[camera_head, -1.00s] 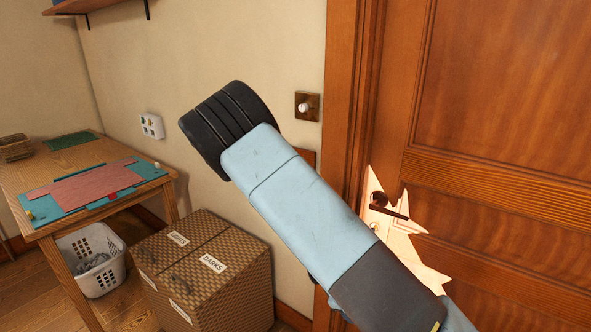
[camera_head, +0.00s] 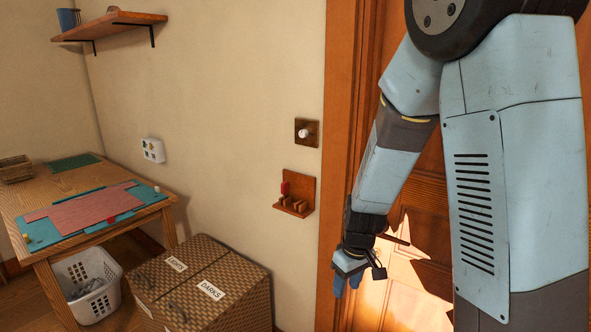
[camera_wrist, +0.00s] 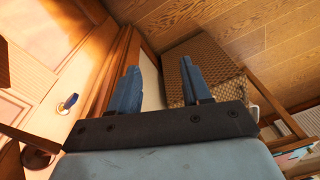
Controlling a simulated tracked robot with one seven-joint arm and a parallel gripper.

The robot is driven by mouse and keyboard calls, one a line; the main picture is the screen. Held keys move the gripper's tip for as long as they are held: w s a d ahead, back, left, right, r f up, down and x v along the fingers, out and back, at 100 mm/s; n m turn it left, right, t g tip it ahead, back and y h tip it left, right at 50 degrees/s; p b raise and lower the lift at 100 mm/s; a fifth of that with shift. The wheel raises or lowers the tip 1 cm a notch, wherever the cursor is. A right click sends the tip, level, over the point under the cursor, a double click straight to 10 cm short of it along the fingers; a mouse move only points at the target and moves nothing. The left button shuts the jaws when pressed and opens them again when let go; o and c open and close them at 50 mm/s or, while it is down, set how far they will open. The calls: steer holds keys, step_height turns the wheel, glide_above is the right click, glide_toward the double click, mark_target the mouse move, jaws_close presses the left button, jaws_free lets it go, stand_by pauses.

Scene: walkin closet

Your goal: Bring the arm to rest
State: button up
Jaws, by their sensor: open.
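My gripper (camera_head: 347,280) hangs low in front of the wooden door (camera_head: 412,225), at the end of my folded blue-grey arm on the right of the head view. In the wrist view my gripper (camera_wrist: 158,80) shows two dark fingers spread apart with nothing between them. The woven hamper (camera_wrist: 200,62) appears beyond the fingers there, apart from them. Part of the door is hidden behind my arm in the head view.
A wooden table (camera_head: 45,258) with a mat and pink cloth stands at the left. A white basket (camera_head: 92,290) sits under it. The woven hamper (camera_head: 232,295) stands by the wall, below a small wooden rack (camera_head: 297,194). A shelf (camera_head: 108,25) hangs above.

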steer(key=s+d+r+m+t+y, duration=0.1)
steer(key=s+d+r+m, duration=0.15)
steer(key=r, duration=0.55)
steer(key=s+d+r+m+t, duration=0.1)
steer(key=s+d+r, duration=0.15)
steer(key=r, duration=0.55)
steer(key=s+d+r+m+t+h, duration=0.2)
steer(key=s+d+r, duration=0.3)
steer(key=s+r, duration=0.5)
steer(key=shift+s+d+r+m+t, duration=0.3)
steer(key=shift+r+m+t, duration=0.2)
steer(key=shift+m+t, duration=0.15)
